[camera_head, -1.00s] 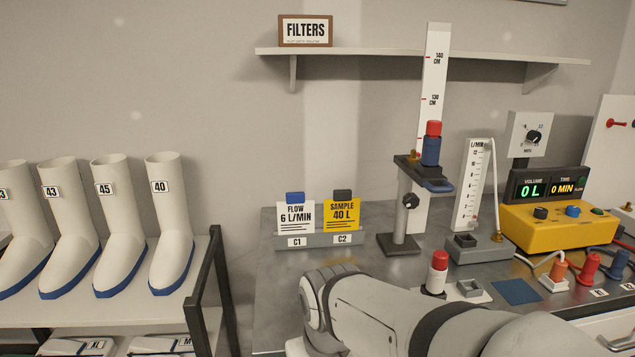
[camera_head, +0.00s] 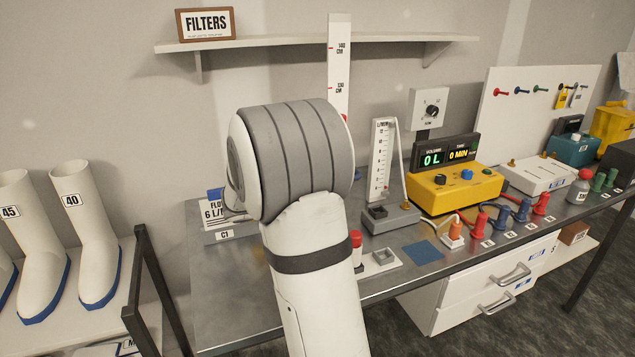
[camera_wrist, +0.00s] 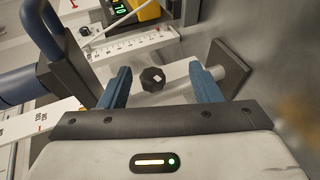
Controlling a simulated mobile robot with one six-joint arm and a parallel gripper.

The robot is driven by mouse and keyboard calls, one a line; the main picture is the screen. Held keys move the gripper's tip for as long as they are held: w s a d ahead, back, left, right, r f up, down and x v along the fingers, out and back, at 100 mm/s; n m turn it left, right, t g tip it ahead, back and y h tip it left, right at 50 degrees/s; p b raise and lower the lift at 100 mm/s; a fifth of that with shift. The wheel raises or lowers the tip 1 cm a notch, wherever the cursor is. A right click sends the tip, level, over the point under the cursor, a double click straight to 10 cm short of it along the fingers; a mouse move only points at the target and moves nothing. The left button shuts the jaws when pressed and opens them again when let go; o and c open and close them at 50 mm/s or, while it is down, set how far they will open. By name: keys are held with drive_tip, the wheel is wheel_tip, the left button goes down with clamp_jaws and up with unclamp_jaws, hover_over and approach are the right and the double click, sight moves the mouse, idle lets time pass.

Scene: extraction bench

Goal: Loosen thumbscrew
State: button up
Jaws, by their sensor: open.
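The thumbscrew (camera_wrist: 152,78) is a dark, lobed knob with a pale square mark on its face, on the post of the sampling stand. In the wrist view it sits between the two blue fingers of my gripper (camera_wrist: 158,88), nearer the left finger. My gripper is open, with gaps on both sides of the knob. The stand's post (camera_wrist: 180,78) runs right to its dark base plate (camera_wrist: 230,68).
A flowmeter (camera_head: 383,165) stands right of my arm, with a yellow pump unit (camera_head: 455,189) beyond. A red-capped piece (camera_head: 356,245) is close beside my arm. A card holder (camera_head: 222,236) is at left. A shelf (camera_head: 280,42) hangs above.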

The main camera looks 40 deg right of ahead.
drive_tip(key=shift+n+t+h, duration=0.4)
drive_tip(key=shift+t+h, duration=0.3)
drive_tip(key=shift+h, duration=0.1)
drive_tip(key=w+d, duration=0.1)
drive_tip(key=d, duration=0.2)
drive_tip(key=w+d+f+p, duration=0.1)
drive_tip(key=w+d, duration=0.1)
drive_tip(key=d, duration=0.1)
drive_tip(key=w+d, duration=0.2)
drive_tip(key=d, duration=0.1)
drive_tip(key=shift+w+d+f+p, duration=0.1)
drive_tip(key=shift+d+f+p, duration=0.2)
drive_tip(key=shift+d+p, duration=0.1)
drive_tip(key=shift+c, duration=0.4)
drive_tip(key=c, duration=0.9)
